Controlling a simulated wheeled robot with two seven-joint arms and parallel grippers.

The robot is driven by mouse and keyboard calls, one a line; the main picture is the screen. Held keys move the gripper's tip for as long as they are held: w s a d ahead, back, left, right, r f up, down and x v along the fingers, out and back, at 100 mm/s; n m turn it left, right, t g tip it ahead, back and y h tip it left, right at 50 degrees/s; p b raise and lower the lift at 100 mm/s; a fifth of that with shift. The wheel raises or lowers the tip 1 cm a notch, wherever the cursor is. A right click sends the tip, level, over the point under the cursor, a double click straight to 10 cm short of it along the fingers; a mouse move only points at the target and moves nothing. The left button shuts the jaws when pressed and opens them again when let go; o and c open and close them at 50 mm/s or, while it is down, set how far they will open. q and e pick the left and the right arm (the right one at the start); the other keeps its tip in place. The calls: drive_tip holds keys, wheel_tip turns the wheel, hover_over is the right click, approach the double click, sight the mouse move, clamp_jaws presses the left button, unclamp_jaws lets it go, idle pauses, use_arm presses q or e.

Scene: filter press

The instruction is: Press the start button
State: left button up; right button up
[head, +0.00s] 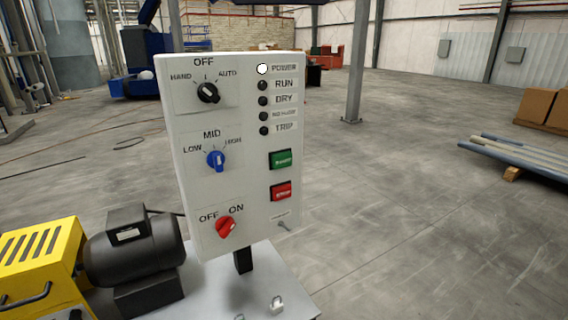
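The white control panel (240,115) stands upright on a short black post in the middle of the head view. The green button (280,159), whose label is blurred but looks like START, is on its right side. A red button (281,191) sits just below it. The POWER lamp (262,69) is white and looks lit. The RUN lamp (263,86) and the lamps below it are dark. The red switch (226,227) points toward ON. Neither of my grippers is in view, and nothing touches the panel.
A black knob (208,93) and a blue knob (216,160) are on the panel's left side. A dark motor (133,248) and yellow housing (42,268) stand at lower left. Pipes (530,155) lie at right. The floor right of the panel is clear.

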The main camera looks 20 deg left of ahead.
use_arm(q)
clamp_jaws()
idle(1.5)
